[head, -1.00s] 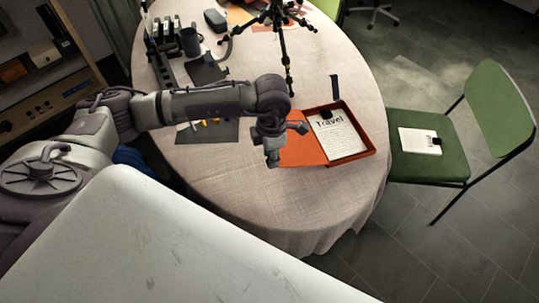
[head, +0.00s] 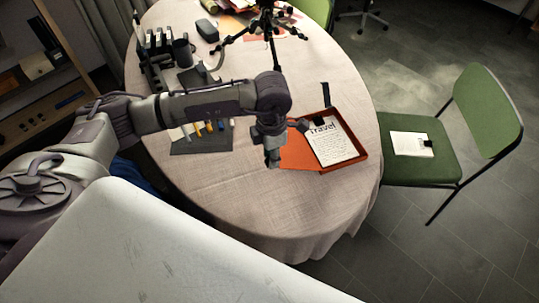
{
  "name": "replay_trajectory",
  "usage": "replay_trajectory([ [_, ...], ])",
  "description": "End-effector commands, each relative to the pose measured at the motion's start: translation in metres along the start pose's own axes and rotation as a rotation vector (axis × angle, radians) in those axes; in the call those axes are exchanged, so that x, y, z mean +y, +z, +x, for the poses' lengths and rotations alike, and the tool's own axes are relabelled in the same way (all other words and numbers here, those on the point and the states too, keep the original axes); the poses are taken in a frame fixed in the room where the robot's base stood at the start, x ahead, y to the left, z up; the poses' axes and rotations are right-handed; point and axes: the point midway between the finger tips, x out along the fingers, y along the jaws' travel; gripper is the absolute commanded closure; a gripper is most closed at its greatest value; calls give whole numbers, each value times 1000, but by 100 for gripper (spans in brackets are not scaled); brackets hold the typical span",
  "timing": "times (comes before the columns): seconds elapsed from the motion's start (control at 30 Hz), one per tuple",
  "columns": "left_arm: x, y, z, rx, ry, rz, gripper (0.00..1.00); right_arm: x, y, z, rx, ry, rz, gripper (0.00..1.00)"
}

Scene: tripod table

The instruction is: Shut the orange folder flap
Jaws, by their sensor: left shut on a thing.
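The orange folder lies open on the round table, right of my left arm. Its tray side (head: 366,157) has a raised red-orange rim and holds a white sheet (head: 335,143) headed "Travel" with a black clip at its top. Its flat orange flap (head: 298,155) is spread out to the left of the tray. My left gripper (head: 272,161) points down at the flap's left edge and is shut on it. My wrist hides the flap's upper left part. I cannot tell whether the gripped edge is lifted off the cloth. My right gripper is not in view.
A dark mat (head: 203,139) with several small coloured items lies left of the folder. A black tripod (head: 266,30) stands behind my arm. A dark mug (head: 183,53) and a rack are at the back left. A green chair (head: 425,160) stands right. The table front is clear.

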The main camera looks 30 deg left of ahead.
Motion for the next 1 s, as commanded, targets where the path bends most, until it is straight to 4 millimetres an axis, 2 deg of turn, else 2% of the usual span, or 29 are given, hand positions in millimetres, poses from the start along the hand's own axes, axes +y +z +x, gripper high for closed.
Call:
replay_trajectory([
  [0.6, 0, 16, -22, -2, 0, 0, 76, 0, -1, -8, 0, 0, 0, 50],
  [1.0, 0, 24, -29, -2, -1, 0, 76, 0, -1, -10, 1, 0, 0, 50],
])
